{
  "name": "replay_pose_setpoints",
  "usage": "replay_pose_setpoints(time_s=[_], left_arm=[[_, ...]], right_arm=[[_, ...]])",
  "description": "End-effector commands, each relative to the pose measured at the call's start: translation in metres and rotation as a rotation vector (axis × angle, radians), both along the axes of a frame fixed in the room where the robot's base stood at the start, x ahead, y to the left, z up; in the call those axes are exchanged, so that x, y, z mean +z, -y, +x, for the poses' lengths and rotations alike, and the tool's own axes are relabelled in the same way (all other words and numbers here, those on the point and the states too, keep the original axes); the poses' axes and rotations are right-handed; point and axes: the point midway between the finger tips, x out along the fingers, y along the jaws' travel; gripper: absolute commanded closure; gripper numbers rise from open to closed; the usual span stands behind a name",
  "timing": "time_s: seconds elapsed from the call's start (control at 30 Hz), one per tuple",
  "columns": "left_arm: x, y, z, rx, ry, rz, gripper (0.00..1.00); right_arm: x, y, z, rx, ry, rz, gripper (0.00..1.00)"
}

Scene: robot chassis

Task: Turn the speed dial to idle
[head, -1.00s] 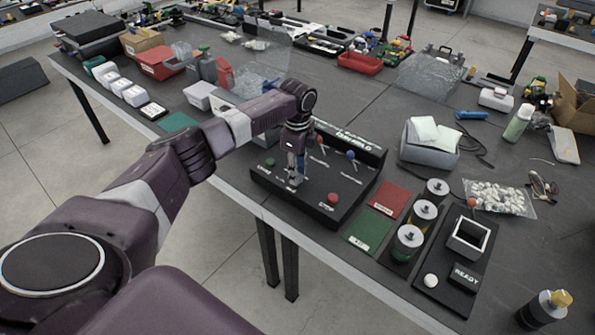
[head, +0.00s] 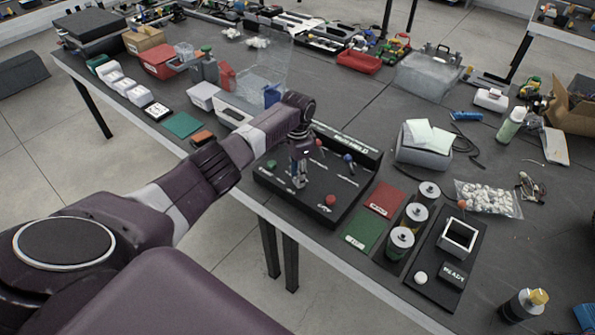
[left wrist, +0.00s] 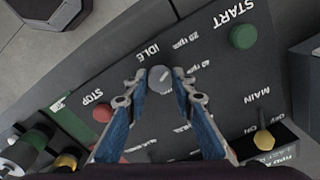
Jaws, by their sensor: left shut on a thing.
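The black control panel (head: 318,200) sits at the near edge of the table. My left gripper (head: 299,182) points down onto it. In the left wrist view, the gripper's two fingers (left wrist: 161,84) are shut on the grey speed dial (left wrist: 160,80), one on each side. A light mark on the dial slants to the upper right. The IDLE label (left wrist: 148,52) is just above the dial; rpm labels lie to its right. A green START button (left wrist: 243,36), a red STOP button (left wrist: 103,112) and a yellow MAIN switch (left wrist: 263,140) are nearby. My right gripper is not in view.
A green card (head: 364,234) and a red card (head: 384,198) lie right of the panel. Several cylinders and a black board with a READY block (head: 453,275) are further right. A grey box (head: 424,153) stands behind them. Bins and trays line the back.

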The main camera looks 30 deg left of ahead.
Motion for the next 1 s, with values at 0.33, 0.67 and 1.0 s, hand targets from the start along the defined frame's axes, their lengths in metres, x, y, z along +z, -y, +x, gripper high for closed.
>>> replay_pose_setpoints(time_s=[0.33,0.67,1.0], left_arm=[[0.004,0.001,0.002,0.329,0.004,-0.002,1.00],[0.005,0.001,0.003,0.641,0.005,-0.002,1.00],[0.004,0.000,0.003,0.937,0.007,-0.002,1.00]], right_arm=[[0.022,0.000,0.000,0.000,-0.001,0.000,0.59],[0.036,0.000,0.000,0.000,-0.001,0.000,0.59],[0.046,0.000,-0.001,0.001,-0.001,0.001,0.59]])
